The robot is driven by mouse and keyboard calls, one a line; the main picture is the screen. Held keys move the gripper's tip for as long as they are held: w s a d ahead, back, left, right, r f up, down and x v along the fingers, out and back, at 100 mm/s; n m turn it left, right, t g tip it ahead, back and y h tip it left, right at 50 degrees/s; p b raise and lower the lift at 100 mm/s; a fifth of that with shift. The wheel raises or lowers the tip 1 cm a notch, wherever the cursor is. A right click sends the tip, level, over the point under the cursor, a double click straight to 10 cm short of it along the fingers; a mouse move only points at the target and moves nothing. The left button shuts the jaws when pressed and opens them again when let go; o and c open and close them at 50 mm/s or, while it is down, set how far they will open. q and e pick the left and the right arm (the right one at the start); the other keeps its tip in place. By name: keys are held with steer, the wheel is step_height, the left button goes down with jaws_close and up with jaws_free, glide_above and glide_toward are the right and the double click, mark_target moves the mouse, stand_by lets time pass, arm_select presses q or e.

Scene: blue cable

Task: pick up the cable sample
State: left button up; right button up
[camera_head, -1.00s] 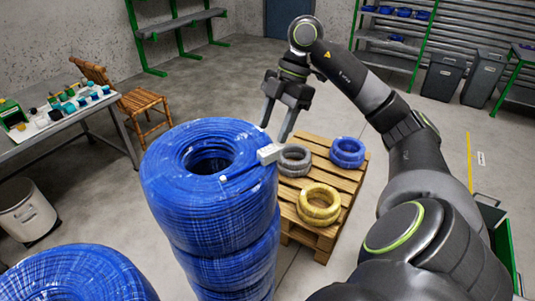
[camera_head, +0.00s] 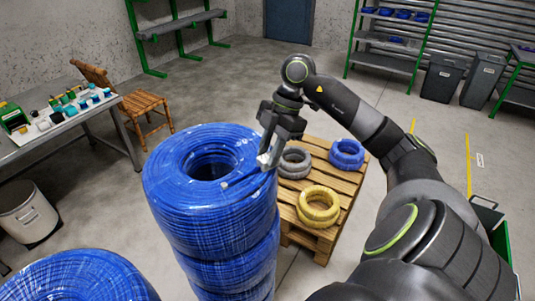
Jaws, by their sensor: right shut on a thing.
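The cable sample is a short blue cable piece with a pale, whitish end (camera_head: 264,159), lying at the right rim of the top blue cable coil (camera_head: 185,210). The coil sits on a tall stack of blue coils. My right gripper (camera_head: 268,156) reaches down from the upper right, its fingers shut on the pale end of the sample. The fingers partly hide that end. The sample still lies against the coil's top edge. My left gripper is not in view.
A wooden pallet (camera_head: 338,190) with grey (camera_head: 294,163), blue (camera_head: 347,153) and yellow (camera_head: 318,206) cable rings stands right behind the stack. Another blue coil (camera_head: 75,280) is at the lower left. A cluttered table (camera_head: 60,135) and chair (camera_head: 147,104) stand left.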

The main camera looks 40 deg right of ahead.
mark_target(269, 155)
jaws_close()
steer(key=shift+r, duration=0.5)
step_height(269, 155, up, 6)
steer(key=shift+r+b, duration=0.1)
steer(key=shift+b, duration=0.75)
step_height(269, 155, up, 2)
steer(key=shift+r+p, duration=0.1)
steer(key=shift+p, duration=0.65)
